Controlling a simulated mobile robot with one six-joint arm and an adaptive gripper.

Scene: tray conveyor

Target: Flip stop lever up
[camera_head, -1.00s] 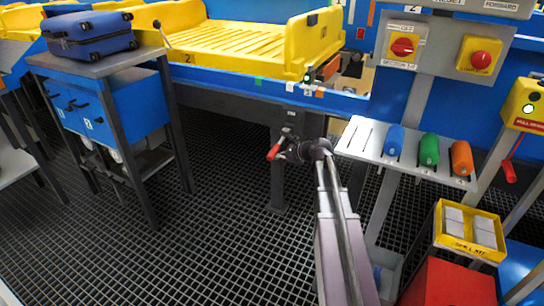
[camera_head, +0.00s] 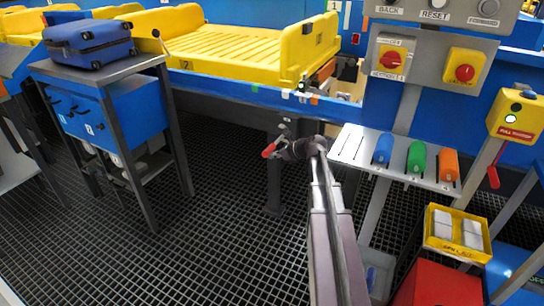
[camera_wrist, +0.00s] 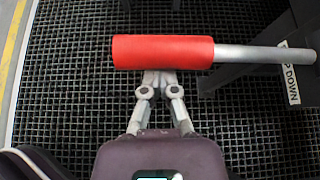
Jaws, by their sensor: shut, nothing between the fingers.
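The stop lever has a red handle (camera_wrist: 163,51) on a grey metal rod (camera_wrist: 265,55) in the wrist view. It lies about level across the picture, with the rod running right. My gripper (camera_wrist: 158,76) is shut and empty, its fingertips right at the near edge of the red handle; I cannot tell whether they touch it. In the head view the red handle (camera_head: 269,150) sticks out left of my gripper (camera_head: 284,150), under the conveyor's blue rail.
A label reading "DOWN" (camera_wrist: 290,85) sits by the rod. A yellow tray (camera_head: 230,48) stands on the conveyor above. A cabinet with a blue suitcase (camera_head: 90,40) is at left. A sloped shelf with coloured handles (camera_head: 352,143) is at right. The grating floor between is clear.

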